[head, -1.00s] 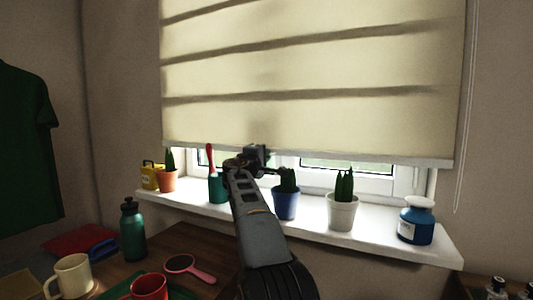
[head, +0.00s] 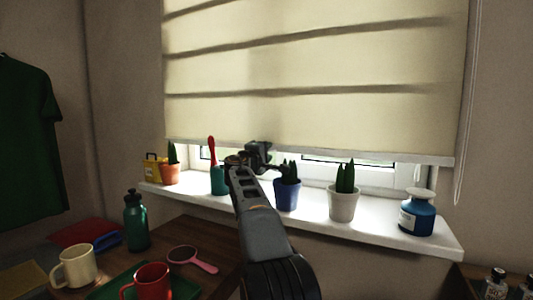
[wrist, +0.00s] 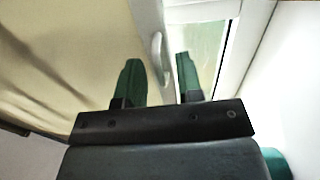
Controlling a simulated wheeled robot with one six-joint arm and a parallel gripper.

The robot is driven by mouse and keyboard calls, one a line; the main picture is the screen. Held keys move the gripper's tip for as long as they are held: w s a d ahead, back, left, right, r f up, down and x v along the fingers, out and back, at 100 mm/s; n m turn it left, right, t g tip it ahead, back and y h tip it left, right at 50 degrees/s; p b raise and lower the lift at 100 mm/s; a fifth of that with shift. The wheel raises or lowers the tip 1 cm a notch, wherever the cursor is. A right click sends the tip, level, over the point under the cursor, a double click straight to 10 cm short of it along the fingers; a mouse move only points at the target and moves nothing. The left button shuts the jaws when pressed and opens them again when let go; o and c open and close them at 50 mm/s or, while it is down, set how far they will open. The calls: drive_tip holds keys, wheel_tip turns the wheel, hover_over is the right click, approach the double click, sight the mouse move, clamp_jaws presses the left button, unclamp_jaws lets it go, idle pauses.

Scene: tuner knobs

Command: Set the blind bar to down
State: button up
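A cream blind (head: 310,105) hangs over the window and covers most of it. Its pale bottom bar (head: 405,155) hangs a little above the pots and shows a strip of window beneath. My gripper (head: 262,153) is in front of the bar, left of its middle, and hides a piece of it. In the wrist view the two green fingers of my gripper (wrist: 158,82) stand apart with a gap between them. Blind fabric (wrist: 65,60) is on the left there and the window on the right. I cannot tell whether a finger touches the bar.
The white sill (head: 385,230) below holds a green pot with a red-handled tool (head: 212,152), a blue cactus pot (head: 287,193), a white cactus pot (head: 343,204) and a blue jar (head: 416,216). A wooden table (head: 205,240) with mugs and a bottle is at lower left.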

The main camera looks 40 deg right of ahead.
drive_tip(key=b+v, duration=0.1)
drive_tip(key=v, duration=1.3)
drive_tip(key=shift+w+f, duration=0.1)
